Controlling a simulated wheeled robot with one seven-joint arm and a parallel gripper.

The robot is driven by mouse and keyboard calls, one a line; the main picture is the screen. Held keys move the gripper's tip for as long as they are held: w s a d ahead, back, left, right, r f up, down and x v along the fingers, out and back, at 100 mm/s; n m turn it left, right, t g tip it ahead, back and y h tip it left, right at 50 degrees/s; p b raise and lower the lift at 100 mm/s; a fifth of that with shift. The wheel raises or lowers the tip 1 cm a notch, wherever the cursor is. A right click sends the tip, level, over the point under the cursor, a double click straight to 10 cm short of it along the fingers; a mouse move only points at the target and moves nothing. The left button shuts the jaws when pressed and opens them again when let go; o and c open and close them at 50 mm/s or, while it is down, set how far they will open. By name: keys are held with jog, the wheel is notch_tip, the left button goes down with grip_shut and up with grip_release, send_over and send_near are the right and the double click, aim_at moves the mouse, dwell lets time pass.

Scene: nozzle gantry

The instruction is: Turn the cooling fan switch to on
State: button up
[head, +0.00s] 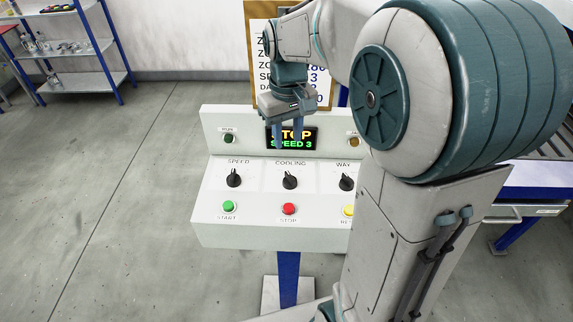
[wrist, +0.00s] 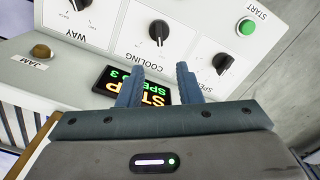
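The cooling switch (head: 289,180) is a black rotary knob under the COOLING label, in the middle of the white control panel's sloped face (head: 262,205). It also shows in the wrist view (wrist: 158,32), beyond my fingertips. Its position marks are too small to read. My gripper (head: 289,132) is in front of the lit display, above the cooling knob in the picture and apart from it. In the wrist view, its two blue fingers (wrist: 158,75) stand apart with nothing between them.
The SPEED knob (head: 233,178) and WAY knob (head: 347,180) flank the cooling knob. Green START (head: 228,206), red STOP (head: 289,209) and yellow (head: 348,210) buttons lie below. The display (head: 305,143) reads STOP, SPEED 3. Floor at left is clear; a shelf (head: 75,50) stands at the back.

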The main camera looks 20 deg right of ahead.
aim_at(287, 172)
notch_tip(287, 172, down, 11)
jog(key=shift+f+p, duration=0.1)
jog(key=shift+p, duration=0.45)
grip_shut()
